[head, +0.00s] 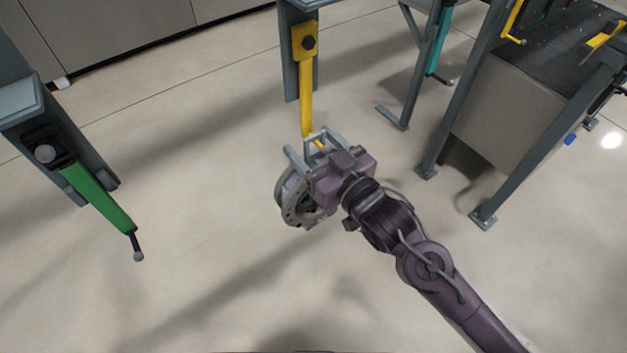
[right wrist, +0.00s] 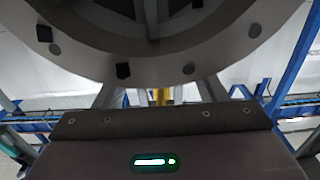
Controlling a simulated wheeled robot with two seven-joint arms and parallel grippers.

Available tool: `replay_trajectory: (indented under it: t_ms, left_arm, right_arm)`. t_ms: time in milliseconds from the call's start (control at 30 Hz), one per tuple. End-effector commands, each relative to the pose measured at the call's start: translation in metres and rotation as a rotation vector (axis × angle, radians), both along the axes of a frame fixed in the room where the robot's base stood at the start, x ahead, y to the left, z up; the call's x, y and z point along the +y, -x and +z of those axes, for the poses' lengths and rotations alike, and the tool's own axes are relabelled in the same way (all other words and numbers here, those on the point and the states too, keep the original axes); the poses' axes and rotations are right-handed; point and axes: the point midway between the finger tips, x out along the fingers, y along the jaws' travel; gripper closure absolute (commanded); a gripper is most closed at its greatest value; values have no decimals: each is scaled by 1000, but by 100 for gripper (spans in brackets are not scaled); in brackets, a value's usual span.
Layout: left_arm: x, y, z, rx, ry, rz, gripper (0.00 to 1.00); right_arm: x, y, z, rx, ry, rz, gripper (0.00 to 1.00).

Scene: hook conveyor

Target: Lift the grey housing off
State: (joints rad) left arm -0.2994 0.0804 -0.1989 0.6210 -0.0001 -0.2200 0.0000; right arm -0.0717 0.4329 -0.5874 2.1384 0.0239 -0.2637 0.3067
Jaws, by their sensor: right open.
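The grey housing (head: 297,204) is a round, ring-shaped part with holes in its flange. It shows in the head view just below and left of my right gripper (head: 308,147), which partly covers it. In the right wrist view the housing (right wrist: 190,68) fills the top and hides the tips of the fingers. My right gripper is open, with its two fingers spread beside the yellow hanger (head: 306,92). The hanger's lower end is hidden behind the gripper, so how the housing hangs there cannot be seen. Whether the fingers touch the housing cannot be told. My left gripper is not in view.
A green hanger (head: 102,205) with an empty-looking end hangs from a grey post at the left. A teal hanger (head: 439,45) is at the back right. A grey-legged conveyor frame (head: 545,140) stands at the right. The floor between is clear.

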Motion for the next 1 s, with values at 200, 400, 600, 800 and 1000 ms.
replay_trajectory:
  t_ms: [200,400,600,800,1000]
  left_arm:
    - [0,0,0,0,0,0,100]
    - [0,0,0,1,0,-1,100]
    - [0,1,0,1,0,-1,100]
    - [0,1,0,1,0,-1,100]
    - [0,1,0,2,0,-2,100]
  right_arm:
    - [1,-2,-1,0,0,0,35]
    - [1,-1,-1,0,0,0,57]
    - [1,-1,-1,0,0,-1,83]
    - [1,-1,-1,0,0,-1,100]
    - [1,-2,3,-6,-5,-1,100]
